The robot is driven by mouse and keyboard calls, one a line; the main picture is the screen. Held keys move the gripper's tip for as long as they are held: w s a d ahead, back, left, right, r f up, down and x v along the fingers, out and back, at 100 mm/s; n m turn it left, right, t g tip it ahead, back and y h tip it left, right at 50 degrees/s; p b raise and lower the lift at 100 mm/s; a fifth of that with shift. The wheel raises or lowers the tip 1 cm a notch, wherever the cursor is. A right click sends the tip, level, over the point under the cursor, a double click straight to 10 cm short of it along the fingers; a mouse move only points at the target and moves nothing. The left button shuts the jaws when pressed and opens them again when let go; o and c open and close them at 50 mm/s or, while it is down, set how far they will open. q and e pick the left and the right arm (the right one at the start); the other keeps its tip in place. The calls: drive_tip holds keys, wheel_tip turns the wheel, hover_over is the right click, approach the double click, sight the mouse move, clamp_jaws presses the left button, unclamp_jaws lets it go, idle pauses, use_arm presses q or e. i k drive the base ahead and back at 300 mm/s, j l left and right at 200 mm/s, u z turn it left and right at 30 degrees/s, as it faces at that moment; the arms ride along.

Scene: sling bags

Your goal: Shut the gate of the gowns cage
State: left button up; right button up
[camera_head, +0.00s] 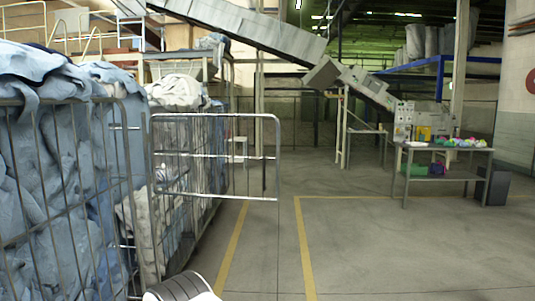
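A wire gate (262,158) with a rounded top stands swung out from the side of a cage on the left, over open floor. The cage holding pale cloth behind it (178,180) shows bars along its side. A nearer cage (60,200) is heaped with light blue fabric. No label tells me which one is the gowns cage. A white and dark rounded part (182,288), likely of my own arm, shows at the bottom edge. No fingertips of either gripper are visible.
Yellow floor lines (305,250) run across the concrete. The floor in the middle and right is clear. A dark table (445,173) with coloured items stands at the right, by a sloping conveyor (250,30). A dark bin (493,188) is beside it.

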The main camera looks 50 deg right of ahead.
sight(149, 139)
drive_tip(key=z, duration=1.25)
drive_tip(key=i+j, duration=0.15)
drive_tip(key=i, duration=0.3)
drive_tip(key=i+j, duration=0.1)
drive_tip(key=i, duration=0.35)
